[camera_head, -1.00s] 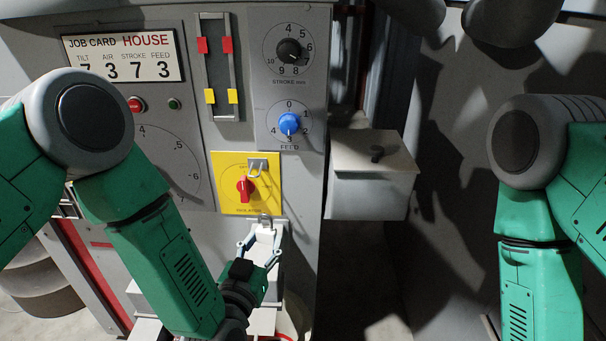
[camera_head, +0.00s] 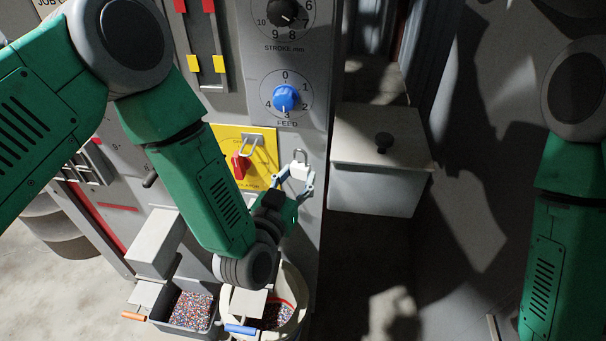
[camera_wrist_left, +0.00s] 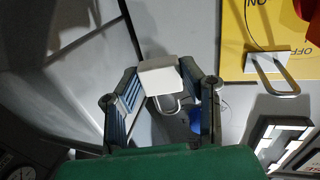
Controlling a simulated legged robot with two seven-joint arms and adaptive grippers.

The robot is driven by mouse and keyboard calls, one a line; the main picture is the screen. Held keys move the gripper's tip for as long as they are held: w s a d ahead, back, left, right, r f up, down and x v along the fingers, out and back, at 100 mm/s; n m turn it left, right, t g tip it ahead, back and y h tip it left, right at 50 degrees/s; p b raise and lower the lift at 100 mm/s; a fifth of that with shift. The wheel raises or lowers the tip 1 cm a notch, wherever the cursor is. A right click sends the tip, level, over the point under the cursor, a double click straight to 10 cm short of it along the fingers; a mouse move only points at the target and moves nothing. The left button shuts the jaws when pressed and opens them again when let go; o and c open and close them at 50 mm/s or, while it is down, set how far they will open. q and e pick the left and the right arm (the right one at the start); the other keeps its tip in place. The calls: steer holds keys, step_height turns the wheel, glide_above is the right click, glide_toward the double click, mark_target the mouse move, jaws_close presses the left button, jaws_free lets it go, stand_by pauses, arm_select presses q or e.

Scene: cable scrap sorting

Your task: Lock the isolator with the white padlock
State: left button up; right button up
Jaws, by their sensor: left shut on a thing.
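My left gripper (camera_head: 298,181) is shut on the white padlock (camera_head: 299,171), whose metal shackle points up in the head view. It holds the padlock just right of the isolator's yellow plate (camera_head: 265,168), apart from it. A metal hasp with a loop (camera_head: 254,142) sits at the plate's top. In the left wrist view, the white padlock body (camera_wrist_left: 160,76) is between the fingers, and the hasp (camera_wrist_left: 270,65) is to the right, clear of the padlock. My right gripper is out of view.
The blue feed knob (camera_head: 285,98) is above the isolator. A pale box with a black knob (camera_head: 376,190) juts out at right of the padlock. Below are a bin of coloured granules (camera_head: 190,309) and a round bucket (camera_head: 297,318).

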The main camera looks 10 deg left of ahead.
arm_select(q)
steer(key=shift+w+a+f, duration=0.1)
steer(key=shift+w+a, duration=0.25)
steer(key=shift+a, duration=0.15)
steer(key=shift+w+a, duration=0.45)
steer(key=shift+a, duration=1.1)
steer(key=shift+w+a, duration=0.45)
steer(key=shift+a, duration=1.1)
steer(key=shift+w+a, duration=0.45)
steer(key=shift+a, duration=1.1)
steer(key=shift+f, duration=0.2)
